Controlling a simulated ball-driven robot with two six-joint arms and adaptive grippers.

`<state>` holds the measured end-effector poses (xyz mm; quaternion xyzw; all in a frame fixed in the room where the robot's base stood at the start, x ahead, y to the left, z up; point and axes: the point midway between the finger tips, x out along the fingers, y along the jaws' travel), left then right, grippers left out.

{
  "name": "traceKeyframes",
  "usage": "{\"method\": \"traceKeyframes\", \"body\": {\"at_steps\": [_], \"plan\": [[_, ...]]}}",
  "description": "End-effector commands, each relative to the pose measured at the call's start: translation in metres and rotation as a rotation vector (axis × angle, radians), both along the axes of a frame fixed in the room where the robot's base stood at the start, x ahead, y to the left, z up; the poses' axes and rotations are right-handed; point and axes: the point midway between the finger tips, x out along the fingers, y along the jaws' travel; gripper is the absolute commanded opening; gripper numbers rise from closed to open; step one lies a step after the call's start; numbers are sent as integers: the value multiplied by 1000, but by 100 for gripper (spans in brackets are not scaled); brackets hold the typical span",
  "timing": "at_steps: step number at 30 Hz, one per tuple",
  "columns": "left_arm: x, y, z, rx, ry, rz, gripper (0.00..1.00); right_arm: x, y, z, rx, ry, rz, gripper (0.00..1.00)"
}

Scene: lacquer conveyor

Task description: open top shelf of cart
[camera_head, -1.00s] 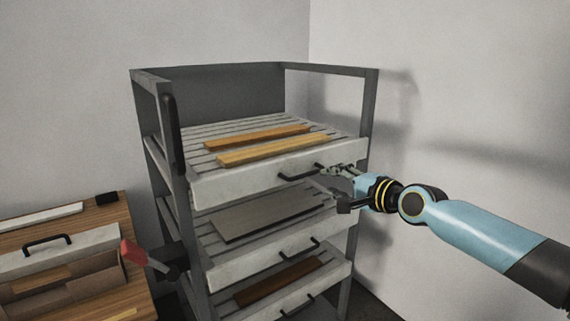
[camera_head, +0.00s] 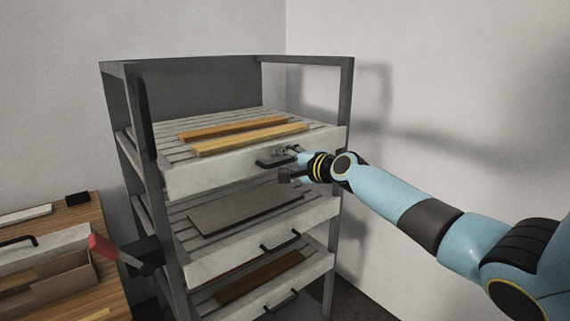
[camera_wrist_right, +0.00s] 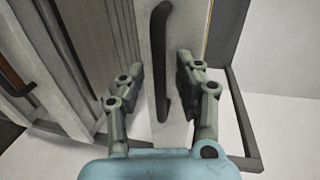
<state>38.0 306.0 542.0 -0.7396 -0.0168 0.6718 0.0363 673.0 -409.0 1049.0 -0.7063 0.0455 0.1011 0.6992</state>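The cart (camera_head: 230,62) is a dark grey frame with several slatted shelves. Its top shelf (camera_head: 190,180) has a pale front board and carries two wooden strips. The black handle (camera_head: 272,163) of the top shelf is on the right part of that board. My right gripper (camera_head: 287,158) is at the handle. In the right wrist view the handle (camera_wrist_right: 161,25) runs between the two spread fingers of the gripper (camera_wrist_right: 160,78), with a gap on each side. Contact cannot be seen. My left gripper is not in view.
Lower shelves hold a grey board (camera_head: 245,208) and a brown strip (camera_head: 262,276), each with its own handle. A wooden table (camera_head: 85,225) stands at the left. Walls are behind and at right.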

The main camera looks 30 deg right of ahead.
Motion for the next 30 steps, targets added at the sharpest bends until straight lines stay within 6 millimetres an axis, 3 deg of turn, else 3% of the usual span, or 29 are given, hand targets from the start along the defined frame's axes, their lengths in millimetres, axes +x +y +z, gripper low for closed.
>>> {"method": "traceKeyframes", "body": {"at_steps": [1,9,30], "plan": [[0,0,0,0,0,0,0,0,0,0,0,0,0,32],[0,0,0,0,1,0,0,0,0,0,0,0,-1,0],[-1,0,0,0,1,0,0,-1,0,-1,0,1,0,0]]}}
